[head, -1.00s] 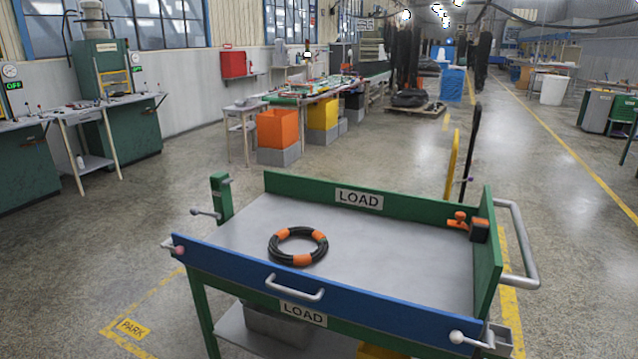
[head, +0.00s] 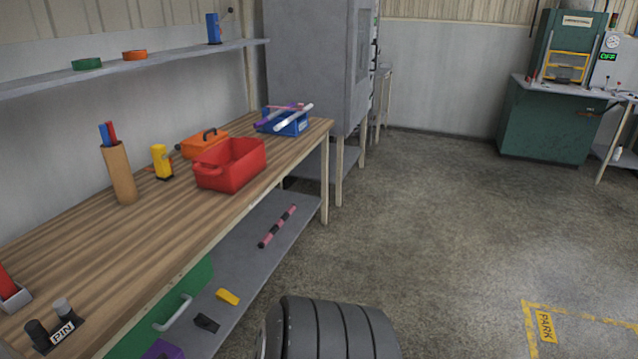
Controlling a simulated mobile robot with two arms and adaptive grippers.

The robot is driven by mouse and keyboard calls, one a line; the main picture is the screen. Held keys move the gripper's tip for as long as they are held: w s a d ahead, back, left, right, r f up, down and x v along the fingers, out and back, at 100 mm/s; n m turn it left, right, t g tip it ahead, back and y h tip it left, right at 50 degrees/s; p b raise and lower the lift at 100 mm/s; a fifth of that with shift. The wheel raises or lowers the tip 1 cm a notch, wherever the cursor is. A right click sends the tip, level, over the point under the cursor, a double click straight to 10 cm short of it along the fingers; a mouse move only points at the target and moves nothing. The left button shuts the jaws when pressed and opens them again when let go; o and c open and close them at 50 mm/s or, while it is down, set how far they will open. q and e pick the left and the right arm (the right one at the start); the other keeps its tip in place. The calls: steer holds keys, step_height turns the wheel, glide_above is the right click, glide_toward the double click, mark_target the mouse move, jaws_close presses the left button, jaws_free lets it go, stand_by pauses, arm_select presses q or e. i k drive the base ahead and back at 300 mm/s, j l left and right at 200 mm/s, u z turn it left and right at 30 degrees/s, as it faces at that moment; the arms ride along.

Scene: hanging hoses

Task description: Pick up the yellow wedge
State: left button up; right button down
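The yellow wedge (head: 228,297) is a small block lying on the grey lower shelf under the wooden workbench, in the lower left part of the head view. A black wedge-like block (head: 207,323) lies just in front of it. A green case with a grey handle stands to its left. Neither of my grippers is in view.
The wooden workbench (head: 80,255) overhangs the lower shelf (head: 255,243). A pink and black striped rod (head: 277,227) lies further back on that shelf. A dark ribbed cylinder (head: 335,328), maybe a tire, stands in front at the bottom. Open floor (head: 440,215) lies to the right.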

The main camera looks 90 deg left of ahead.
mark_target(222, 294)
steer(key=u, duration=3.5)
steer(key=i+l+u, duration=0.15)
steer(key=i+l, duration=0.4)
